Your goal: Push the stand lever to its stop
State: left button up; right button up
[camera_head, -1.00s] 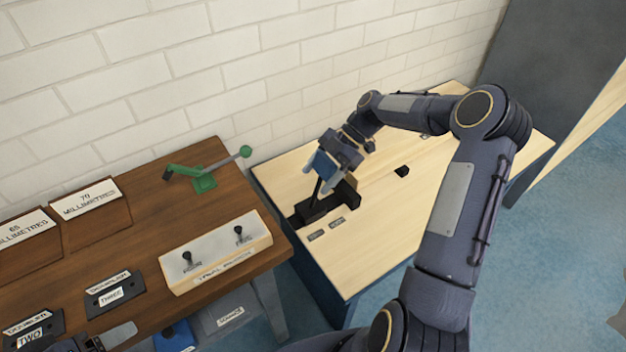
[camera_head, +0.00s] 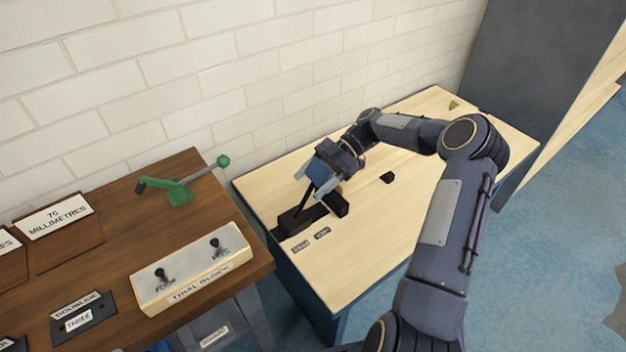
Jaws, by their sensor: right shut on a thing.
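The stand lever (camera_head: 301,202) is a thin black bar rising from a long black base (camera_head: 283,230) on the pale wooden bench top. It is tilted, with its upper end to the right of its foot. My right gripper (camera_head: 312,186) is shut on the upper part of the lever, above the base. The fingers hide the lever's top. A black block (camera_head: 338,206) stands at the right end of the base, below the gripper and to the right of the lever. My left gripper is not in view.
Two small labels (camera_head: 311,240) lie in front of the base. The pale bench top (camera_head: 365,245) is mostly clear, with a small black piece (camera_head: 387,178) on it. A brown table (camera_head: 105,255) at left carries a green lever device (camera_head: 179,196) and a trial block (camera_head: 193,272). A brick wall is behind.

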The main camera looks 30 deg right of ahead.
jog(key=o, duration=0.9)
jog(key=shift+d+f, duration=0.2)
jog(key=o, duration=0.5)
jog(key=shift+d, duration=0.1)
jog(key=shift+v, duration=3.85)
